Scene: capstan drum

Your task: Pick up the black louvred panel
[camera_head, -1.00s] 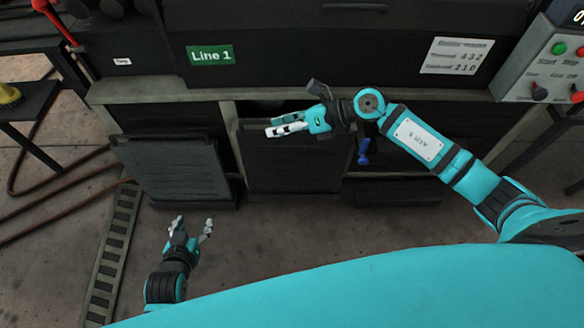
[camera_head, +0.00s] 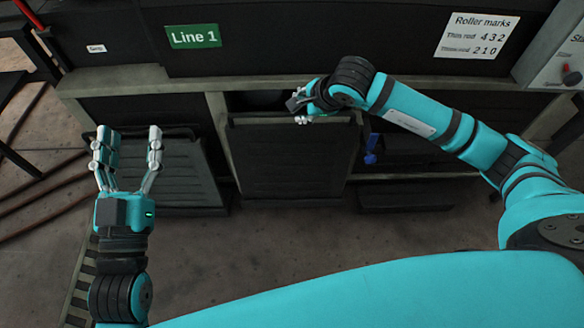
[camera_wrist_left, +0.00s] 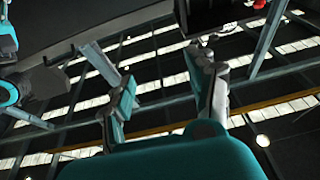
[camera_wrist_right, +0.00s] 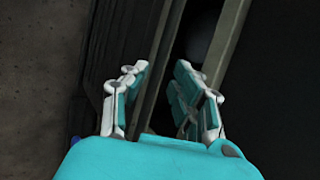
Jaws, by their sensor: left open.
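A black panel (camera_head: 293,165) with faint horizontal ribs stands upright in the middle opening of the machine's lower front. A second dark ribbed panel (camera_head: 180,172) leans at the left opening; I cannot tell for certain which is the louvred one. My right gripper (camera_head: 302,119) is at the top edge of the middle panel. In the right wrist view its fingers (camera_wrist_right: 160,95) are spread on either side of the panel's top edge, apart from each other. My left gripper (camera_head: 127,150) is open and empty, fingers up, overlapping the left panel's left side in the head view.
A dark gap (camera_head: 262,101) shows above the middle panel. A blue handle-like part (camera_head: 371,150) hangs right of it. A low dark tray-like part (camera_head: 405,196) lies at the right opening. The floor (camera_head: 270,240) in front is clear.

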